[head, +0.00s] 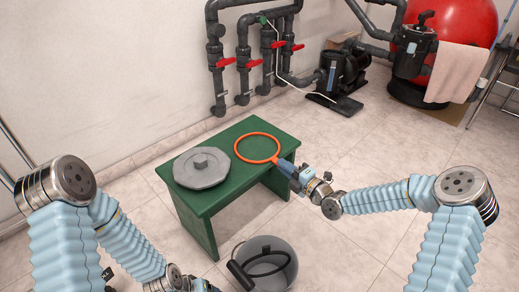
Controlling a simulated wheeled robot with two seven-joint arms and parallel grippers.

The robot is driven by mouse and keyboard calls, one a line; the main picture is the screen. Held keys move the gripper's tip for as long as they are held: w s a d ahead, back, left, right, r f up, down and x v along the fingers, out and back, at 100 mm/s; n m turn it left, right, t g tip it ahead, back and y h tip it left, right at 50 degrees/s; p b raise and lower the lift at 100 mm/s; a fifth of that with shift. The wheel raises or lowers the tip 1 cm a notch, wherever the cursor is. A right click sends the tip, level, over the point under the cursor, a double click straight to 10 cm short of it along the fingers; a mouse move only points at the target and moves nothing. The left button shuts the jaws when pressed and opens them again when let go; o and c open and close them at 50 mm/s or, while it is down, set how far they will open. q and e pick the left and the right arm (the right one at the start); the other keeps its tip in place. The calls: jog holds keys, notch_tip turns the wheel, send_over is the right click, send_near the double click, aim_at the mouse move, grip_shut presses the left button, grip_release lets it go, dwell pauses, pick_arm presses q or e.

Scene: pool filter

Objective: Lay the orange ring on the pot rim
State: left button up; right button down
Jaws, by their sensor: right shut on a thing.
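The orange ring (236,146) is a thin round hoop at the right end of the green bench (205,207). It lies flat on the bench top or just above it; I cannot tell which. My right gripper (284,165) comes in from the right and is shut on the ring's right side.
A grey lid with a knob (202,168) lies on the left of the bench. Grey pipes with red valves (226,62), a black pump (343,72) and a red tank (465,40) with a pink towel (457,72) are behind. The tiled floor right of the pot is clear.

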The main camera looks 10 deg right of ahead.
jog(key=shift+r, duration=0.95)
jog(key=shift+r+p, duration=0.15)
jog(key=shift+p, duration=0.15)
jog(key=shift+r+p, duration=0.75)
jog(key=shift+r, duration=1.65)
